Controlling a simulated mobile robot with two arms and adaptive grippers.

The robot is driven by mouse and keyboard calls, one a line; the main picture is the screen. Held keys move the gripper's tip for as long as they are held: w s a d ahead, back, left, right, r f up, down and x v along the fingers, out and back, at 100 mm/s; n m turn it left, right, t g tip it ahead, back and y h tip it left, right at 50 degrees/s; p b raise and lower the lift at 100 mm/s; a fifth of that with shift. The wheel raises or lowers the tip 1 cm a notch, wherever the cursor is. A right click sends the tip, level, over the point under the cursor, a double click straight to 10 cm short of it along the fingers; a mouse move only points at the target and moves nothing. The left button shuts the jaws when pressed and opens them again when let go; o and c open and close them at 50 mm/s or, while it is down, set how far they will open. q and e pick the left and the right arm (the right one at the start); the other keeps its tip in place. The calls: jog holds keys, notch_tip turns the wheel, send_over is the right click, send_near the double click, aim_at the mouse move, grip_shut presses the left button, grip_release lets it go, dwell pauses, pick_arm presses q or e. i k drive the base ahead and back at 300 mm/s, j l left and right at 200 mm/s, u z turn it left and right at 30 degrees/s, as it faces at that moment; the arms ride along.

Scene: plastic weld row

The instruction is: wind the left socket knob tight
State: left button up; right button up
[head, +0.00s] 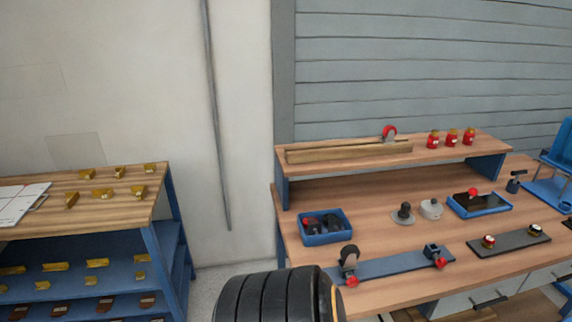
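On the front of the workbench lies a long blue-grey plate (394,268) with a dark fitting at each end. The left fitting (349,259) stands upright and has a small red knob (352,281) low at its front. The right fitting (432,250) is lower and squarer, with a red knob (440,263) at its front. These look like the sockets and their knobs, but I cannot tell how tight either knob is. Neither of my grippers is in view.
A blue bin (326,238) of dark parts stands behind the plate. A dark board (510,243) with two red-and-pale pieces lies to its right. A raised shelf (350,167) spans the back. A parts rack (150,215) stands at the left, across a floor gap.

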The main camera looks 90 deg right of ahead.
aim_at(352, 281)
jog(key=i+z, duration=0.15)
jog(key=z, duration=0.25)
jog(key=i+z, duration=0.2)
jog(key=z, duration=0.2)
jog(key=i+j+z, duration=0.1)
jog(key=z, duration=0.3)
jog(key=i+j+z, duration=0.1)
jog(key=z, duration=0.3)
jog(key=i+j+z, duration=0.2)
jog(key=z, duration=0.2)
